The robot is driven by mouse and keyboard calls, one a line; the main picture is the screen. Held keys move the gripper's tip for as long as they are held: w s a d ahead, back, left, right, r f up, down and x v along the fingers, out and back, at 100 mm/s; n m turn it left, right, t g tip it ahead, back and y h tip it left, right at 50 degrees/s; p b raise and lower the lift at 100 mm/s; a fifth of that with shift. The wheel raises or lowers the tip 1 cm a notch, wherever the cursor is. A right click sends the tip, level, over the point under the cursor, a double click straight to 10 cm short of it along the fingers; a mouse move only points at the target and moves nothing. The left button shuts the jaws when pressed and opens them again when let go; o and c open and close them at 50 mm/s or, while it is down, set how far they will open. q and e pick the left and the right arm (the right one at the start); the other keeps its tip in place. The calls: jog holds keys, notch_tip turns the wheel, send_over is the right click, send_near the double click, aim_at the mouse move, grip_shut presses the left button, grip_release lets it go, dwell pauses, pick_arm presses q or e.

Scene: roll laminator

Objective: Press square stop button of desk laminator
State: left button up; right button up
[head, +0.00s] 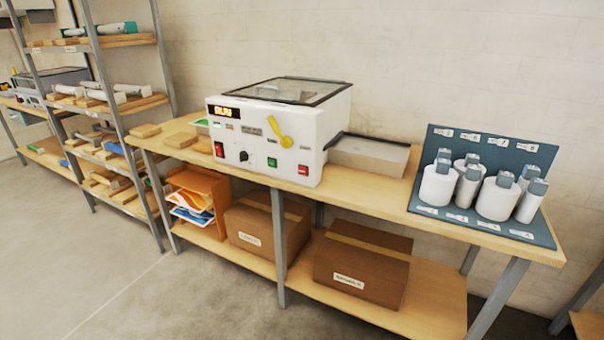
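The desk laminator (318,120) is a white box with a dark-framed clear lid, standing on the wooden bench. Its front panel has a lit display (223,111), a yellow lever (279,131) and a black knob (243,156). Low on the panel are a red control (219,149) at the left, a green button (272,162), and a squarish red button (303,170) at the right. The labels are too small to read, so I cannot tell for sure which red one is the stop button. Neither of my grippers is in view.
The bench (370,191) also holds a grey tray (370,158) right of the laminator and a blue rack (430,170) of white rolls. Cardboard boxes (362,265) and an orange paper holder (197,190) sit below. A metal shelf (125,130) stands left. Floor in front is clear.

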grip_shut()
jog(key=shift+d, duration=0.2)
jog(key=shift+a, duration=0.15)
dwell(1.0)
